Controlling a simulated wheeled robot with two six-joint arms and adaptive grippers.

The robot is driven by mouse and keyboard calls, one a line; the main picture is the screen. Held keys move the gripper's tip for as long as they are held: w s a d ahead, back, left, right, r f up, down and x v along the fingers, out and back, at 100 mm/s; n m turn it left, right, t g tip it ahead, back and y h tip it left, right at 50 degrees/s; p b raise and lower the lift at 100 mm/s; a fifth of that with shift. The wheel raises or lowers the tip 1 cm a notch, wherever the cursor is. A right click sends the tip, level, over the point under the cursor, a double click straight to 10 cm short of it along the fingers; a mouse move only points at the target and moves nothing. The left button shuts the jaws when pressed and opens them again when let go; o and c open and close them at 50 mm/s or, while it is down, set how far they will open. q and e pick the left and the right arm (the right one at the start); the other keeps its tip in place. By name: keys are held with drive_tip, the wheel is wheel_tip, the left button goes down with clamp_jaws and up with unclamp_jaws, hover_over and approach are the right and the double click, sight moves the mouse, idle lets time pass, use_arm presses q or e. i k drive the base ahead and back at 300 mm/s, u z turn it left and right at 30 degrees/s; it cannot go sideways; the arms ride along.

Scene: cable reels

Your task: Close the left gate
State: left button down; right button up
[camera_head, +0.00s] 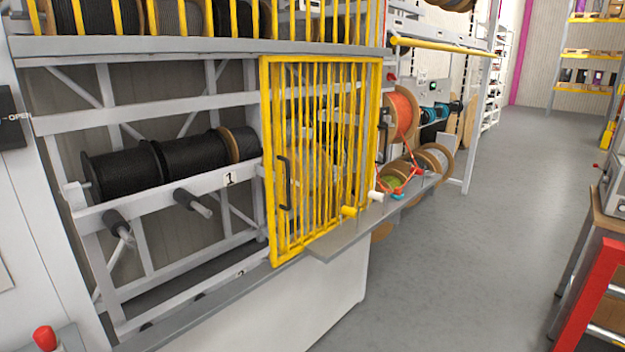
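A yellow barred gate (267,165) stands upright at the middle of the reel rack, with a black vertical handle (285,182) on its left side. More yellow bars show close behind it, so two gates may overlap; I cannot tell for sure. To its left the rack bay is uncovered, and black cable reels (122,172) show openly there. Neither of my grippers is in view.
A grey shelf (345,240) juts out below the gate. Cable reels (404,115) stand to its right, under a yellow bar (440,46). A red-framed bench (590,300) is at the right edge. The grey floor (470,260) between is clear.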

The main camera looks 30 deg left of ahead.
sight(264, 60)
drive_tip(key=i, duration=3.2)
drive_tip(key=z, duration=1.8)
drive_tip(key=i, duration=0.3)
drive_tip(key=u, duration=3.25)
